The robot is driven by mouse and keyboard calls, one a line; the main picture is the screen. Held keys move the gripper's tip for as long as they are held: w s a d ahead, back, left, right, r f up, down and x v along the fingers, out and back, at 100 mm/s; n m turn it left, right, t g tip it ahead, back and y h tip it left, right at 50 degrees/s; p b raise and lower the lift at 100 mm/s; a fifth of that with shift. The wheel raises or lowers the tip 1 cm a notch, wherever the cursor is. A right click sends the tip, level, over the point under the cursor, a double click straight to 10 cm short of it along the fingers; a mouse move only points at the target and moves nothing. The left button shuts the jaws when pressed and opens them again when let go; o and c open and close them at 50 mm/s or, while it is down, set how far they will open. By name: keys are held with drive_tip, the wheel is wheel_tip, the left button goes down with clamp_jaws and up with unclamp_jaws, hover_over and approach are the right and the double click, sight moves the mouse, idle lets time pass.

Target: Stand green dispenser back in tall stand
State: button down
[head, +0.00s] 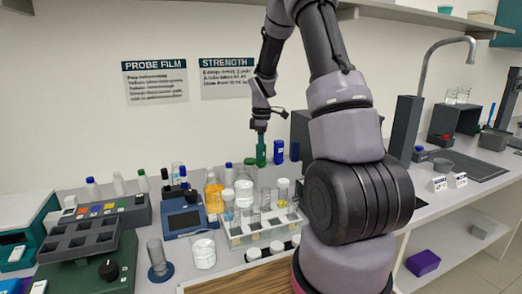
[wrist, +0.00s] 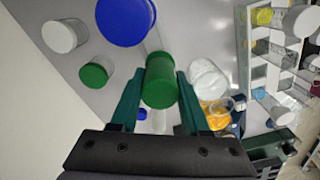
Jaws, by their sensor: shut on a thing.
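The green dispenser (head: 261,152) hangs below my gripper (head: 261,132), over the back of the bench. In the wrist view the round green top of the dispenser (wrist: 160,82) sits between the two teal fingers of my gripper (wrist: 160,90), which are shut on it. Its lower end is hidden in the wrist view.
Several capped bottles line the back of the bench, with blue ones (head: 279,151) close beside the dispenser. An orange-filled bottle (head: 214,195), a blue-grey device (head: 186,217) and a white rack (head: 262,234) crowd the front. A second green cap (wrist: 93,75) shows in the wrist view.

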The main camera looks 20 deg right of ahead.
drive_tip(key=shift+c, duration=1.5)
unclamp_jaws()
wheel_tip(320, 180, up, 11)
drive_tip(key=shift+d+f, duration=0.1)
